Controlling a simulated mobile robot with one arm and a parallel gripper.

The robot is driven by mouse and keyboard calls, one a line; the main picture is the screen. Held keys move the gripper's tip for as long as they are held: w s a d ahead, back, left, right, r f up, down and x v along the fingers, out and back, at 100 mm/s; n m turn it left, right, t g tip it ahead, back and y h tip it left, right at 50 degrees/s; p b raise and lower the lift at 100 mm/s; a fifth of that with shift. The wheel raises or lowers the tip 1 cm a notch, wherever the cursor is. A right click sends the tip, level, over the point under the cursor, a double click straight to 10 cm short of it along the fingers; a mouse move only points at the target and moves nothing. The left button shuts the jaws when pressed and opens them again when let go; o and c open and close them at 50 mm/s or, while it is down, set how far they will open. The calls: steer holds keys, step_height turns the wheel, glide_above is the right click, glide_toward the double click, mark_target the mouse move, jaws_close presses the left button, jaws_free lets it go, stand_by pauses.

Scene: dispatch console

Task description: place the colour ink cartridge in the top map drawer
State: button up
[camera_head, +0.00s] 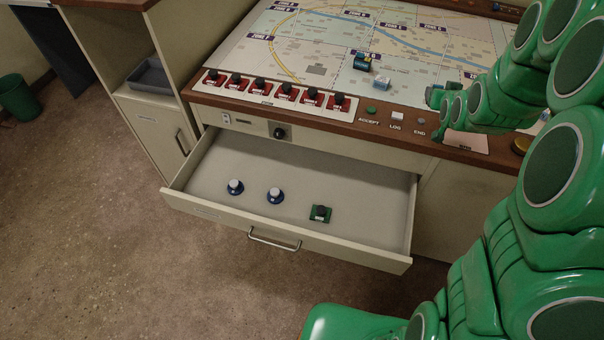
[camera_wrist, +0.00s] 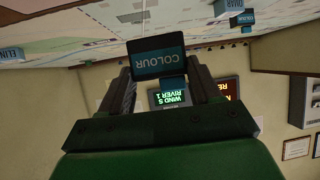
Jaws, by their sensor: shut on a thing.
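The colour ink cartridge (camera_wrist: 158,57) is a dark block with a teal label reading "COLOUR", upside down in the wrist view. My gripper (camera_wrist: 160,88) is shut on it, with one dark finger on each side. In the head view my green arm reaches over the right of the console, and the cartridge and fingertips cannot be made out clearly there. The map drawer (camera_head: 375,233) stands pulled open below the console front, apart from my gripper. Its floor is mostly bare.
Red switches (camera_head: 285,91) line the console edge. A dark-and-teal block (camera_head: 362,62) and a pale blue block (camera_head: 382,84) sit on the map.

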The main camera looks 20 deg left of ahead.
steer(key=s+a+f+n+g+y, duration=0.2)
steer(key=s+f+n+g+y, duration=0.3)
steer(key=s+f+n, duration=0.3)
steer(key=s+a+f+n+g+y, duration=0.2)
steer(key=s+f+n+g+y, duration=0.4)
steer(key=s+f, duration=1)
steer(key=shift+s+a+n+g, duration=0.4)
steer(key=shift+n+g, duration=0.1)
steer(key=shift+n, duration=0.9)
steer(key=shift+f, duration=4.05)
steer(key=shift+f, duration=0.6)
